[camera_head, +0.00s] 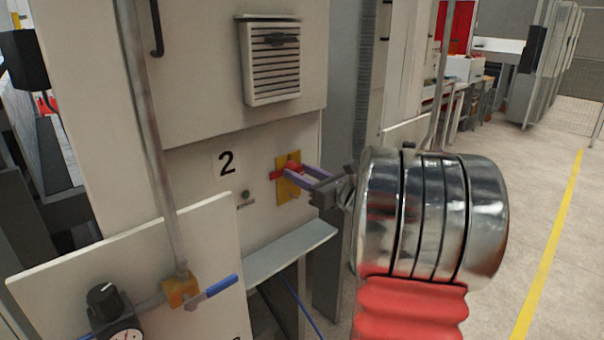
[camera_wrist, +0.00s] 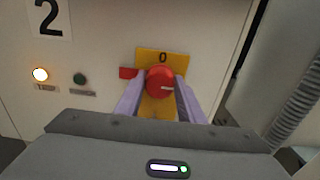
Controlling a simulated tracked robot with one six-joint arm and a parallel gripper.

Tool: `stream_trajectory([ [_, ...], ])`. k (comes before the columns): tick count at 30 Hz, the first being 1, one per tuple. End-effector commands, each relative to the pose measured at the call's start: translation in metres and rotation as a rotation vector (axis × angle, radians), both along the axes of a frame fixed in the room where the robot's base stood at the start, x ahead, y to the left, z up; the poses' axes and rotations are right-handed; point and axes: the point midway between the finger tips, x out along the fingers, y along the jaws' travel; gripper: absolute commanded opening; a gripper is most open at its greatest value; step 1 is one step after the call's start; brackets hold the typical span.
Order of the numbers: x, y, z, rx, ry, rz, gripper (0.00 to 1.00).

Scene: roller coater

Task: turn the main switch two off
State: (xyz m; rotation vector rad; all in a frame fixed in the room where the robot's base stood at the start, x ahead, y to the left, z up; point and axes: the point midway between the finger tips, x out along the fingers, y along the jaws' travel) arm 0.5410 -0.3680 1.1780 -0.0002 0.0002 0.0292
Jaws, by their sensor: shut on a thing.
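The main switch two is a red rotary knob (camera_wrist: 160,82) on a yellow plate (camera_wrist: 178,62) with a "0" printed above the knob. In the head view the red knob (camera_head: 293,169) and its yellow plate (camera_head: 283,190) sit on the cream cabinet, right of a large "2". My gripper (camera_head: 300,175) reaches in from the right, its purple fingers on either side of the knob. In the wrist view my gripper (camera_wrist: 160,95) is shut on the knob. A red tab (camera_wrist: 128,73) shows left of the knob.
A grey ledge (camera_head: 290,255) juts out below the switch. Open floor lies to the right.

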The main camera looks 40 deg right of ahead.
Motion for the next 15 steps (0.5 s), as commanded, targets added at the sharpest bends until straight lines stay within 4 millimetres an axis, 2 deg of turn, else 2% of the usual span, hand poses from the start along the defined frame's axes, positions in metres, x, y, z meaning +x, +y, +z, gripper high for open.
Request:
stream_trajectory([
  [2, -0.0005, -0.0061, -0.0001, 0.0, 0.0, -0.003, 0.13],
  [15, -0.0002, -0.0009, 0.0004, -0.082, -0.002, -0.003, 0.13],
])
